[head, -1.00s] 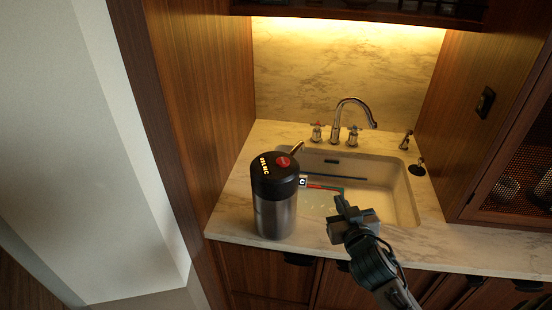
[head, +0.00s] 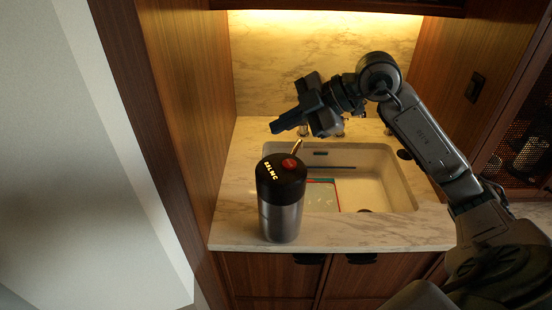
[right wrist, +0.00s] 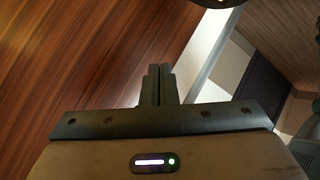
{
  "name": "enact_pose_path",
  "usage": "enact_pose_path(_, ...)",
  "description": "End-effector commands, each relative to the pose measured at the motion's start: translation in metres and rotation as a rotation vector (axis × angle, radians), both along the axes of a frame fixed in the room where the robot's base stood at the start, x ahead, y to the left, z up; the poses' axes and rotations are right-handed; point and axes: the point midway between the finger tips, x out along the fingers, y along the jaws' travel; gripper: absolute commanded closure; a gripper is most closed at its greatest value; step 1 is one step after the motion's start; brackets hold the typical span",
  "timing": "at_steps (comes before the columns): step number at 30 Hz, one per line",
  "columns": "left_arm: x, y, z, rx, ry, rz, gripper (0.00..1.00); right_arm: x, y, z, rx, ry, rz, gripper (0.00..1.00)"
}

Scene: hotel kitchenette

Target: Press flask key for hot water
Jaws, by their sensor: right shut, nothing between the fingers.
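The flask (head: 281,218) stands upright on the marble counter, left of the sink, with a steel body and a black lid (head: 281,184) with glowing letters. Its red round key (head: 290,164) is on top, and a metal spout (head: 297,147) points toward the back. My right gripper (head: 276,128) is shut and empty in the air above the lid, apart from the key in the picture. In the right wrist view its fingers (right wrist: 159,84) are together; a dark rounded edge with a yellow mark, likely the lid, shows at the top. My left gripper is out of view.
The white sink (head: 385,180) holds a flat item with red and teal edges (head: 322,192). My right arm covers most of the tap behind it. A wooden side panel (head: 185,90) rises left of the flask. The marble counter's front strip (head: 370,238) is clear.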

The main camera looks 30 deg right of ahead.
Motion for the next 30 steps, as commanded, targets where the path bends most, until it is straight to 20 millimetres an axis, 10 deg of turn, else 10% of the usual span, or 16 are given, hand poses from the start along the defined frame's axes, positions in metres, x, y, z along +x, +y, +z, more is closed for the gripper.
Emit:
enact_pose_path(7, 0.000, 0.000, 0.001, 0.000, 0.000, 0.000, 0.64, 0.002, -0.039, 0.004, -0.132, 0.084, -0.171, 1.00)
enact_pose_path(30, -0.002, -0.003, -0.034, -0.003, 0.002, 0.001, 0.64, 0.002, -0.040, -0.034, -0.134, 0.089, -0.173, 1.00)
